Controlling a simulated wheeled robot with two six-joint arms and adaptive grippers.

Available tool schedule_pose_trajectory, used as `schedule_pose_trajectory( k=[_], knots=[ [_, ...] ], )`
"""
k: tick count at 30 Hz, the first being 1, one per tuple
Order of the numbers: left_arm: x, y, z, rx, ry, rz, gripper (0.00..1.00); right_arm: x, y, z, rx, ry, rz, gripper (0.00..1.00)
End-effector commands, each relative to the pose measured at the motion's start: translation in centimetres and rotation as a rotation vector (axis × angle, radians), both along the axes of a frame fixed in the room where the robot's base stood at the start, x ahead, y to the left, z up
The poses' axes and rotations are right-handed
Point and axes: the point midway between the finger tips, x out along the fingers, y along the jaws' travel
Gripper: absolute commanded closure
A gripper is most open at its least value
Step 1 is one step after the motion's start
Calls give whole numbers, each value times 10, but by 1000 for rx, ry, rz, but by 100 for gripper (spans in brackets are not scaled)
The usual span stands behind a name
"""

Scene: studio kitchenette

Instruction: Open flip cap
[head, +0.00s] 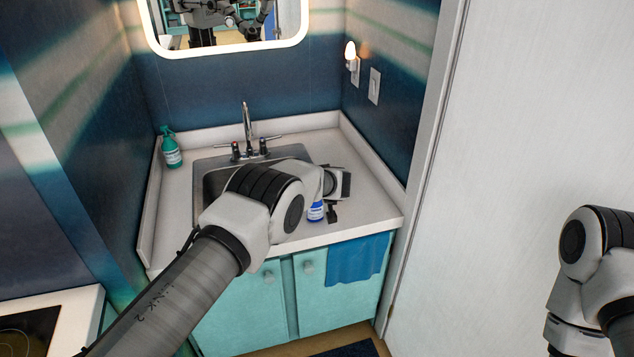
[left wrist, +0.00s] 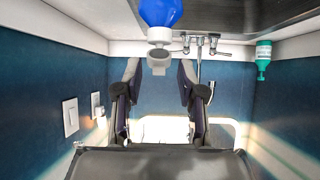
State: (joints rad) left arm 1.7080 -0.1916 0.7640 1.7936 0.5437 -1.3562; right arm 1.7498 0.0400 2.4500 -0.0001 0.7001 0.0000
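A small blue bottle (head: 316,212) with a white label stands on the counter right of the sink, partly hidden by my left arm. In the left wrist view, which is upside down, the blue bottle (left wrist: 160,12) has a white cap (left wrist: 158,35). A pale flap-like part (left wrist: 155,67) extends from the cap between my fingers; I cannot tell whether the lid is open. My left gripper (left wrist: 158,72) is open, its fingers apart on either side of this part. In the head view the left gripper (head: 333,208) is beside the bottle, mostly hidden. My right gripper is out of view.
The metal sink (head: 207,165) and faucet (head: 247,118) are left of and behind the bottle. A green spray bottle (head: 172,150) stands at the counter's back left. A blue towel (head: 357,260) hangs from the front. A wall stands close on the right.

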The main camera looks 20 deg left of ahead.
Motion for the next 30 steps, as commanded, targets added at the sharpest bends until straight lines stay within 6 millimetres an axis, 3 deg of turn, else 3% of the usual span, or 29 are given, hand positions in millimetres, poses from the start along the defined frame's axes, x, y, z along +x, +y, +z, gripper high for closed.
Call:
schedule_pose_trajectory(
  k=[8, 21, 30],
  knots=[
    [-11, -8, 11, 1, 1, -2, 60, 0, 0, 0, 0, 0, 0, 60],
    [-79, -45, 66, 2, 0, -3, 60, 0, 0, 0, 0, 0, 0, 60],
    [-85, -47, 69, 0, 1, 0, 60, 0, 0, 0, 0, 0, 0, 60]
  ],
)
